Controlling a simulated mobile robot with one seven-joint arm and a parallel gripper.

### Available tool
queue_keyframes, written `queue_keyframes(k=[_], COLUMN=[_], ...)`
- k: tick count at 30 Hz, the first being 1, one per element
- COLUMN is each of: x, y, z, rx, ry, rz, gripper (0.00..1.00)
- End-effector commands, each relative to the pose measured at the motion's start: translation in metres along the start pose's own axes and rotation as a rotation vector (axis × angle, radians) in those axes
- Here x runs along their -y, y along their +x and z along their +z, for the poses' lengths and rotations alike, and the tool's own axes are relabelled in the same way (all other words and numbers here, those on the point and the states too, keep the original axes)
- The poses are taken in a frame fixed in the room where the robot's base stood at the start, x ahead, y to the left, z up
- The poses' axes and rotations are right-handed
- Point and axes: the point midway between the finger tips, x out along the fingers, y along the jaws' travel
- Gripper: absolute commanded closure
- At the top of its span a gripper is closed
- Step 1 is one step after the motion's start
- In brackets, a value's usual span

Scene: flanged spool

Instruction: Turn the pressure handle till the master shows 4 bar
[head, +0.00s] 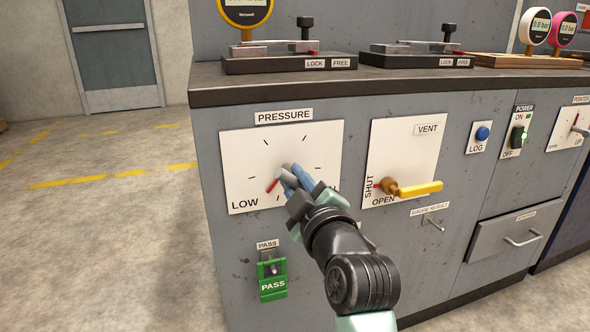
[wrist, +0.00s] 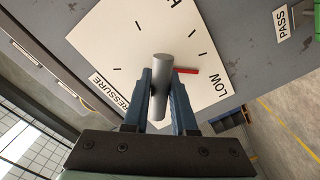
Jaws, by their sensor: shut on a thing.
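The pressure handle is a grey round bar (wrist: 160,80) on the white PRESSURE dial plate (head: 240,160). My gripper (head: 293,178) is shut on it; in the wrist view the bar stands between the two blue fingers (wrist: 160,98). The red pointer (head: 272,185) also shows in the wrist view (wrist: 187,71). In the head view it points down-left, near LOW. A yellow-ringed gauge (head: 246,14) stands above the bench and is cut off by the top edge. Its reading is not legible, and I cannot tell whether it is the master.
Right of the dial is the VENT plate with a yellow lever (head: 418,189) pointing right. Below the dial hangs a green PASS tag (head: 272,280). A LOG button (head: 482,133), POWER switch (head: 518,136) and drawer (head: 505,236) are further right. Open floor lies left.

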Motion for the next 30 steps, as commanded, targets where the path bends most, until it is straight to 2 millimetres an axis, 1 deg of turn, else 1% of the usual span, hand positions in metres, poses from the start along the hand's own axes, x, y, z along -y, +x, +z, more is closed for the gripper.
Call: queue_keyframes(k=[1, 30], x=[-0.0026, -0.0011], y=[0.0, 0.0], z=[-0.0033, -0.0032], rx=[0.0, 0.001], ry=[0.047, 0.969], rz=[-0.003, -0.002], gripper=[1.0, 1.0])
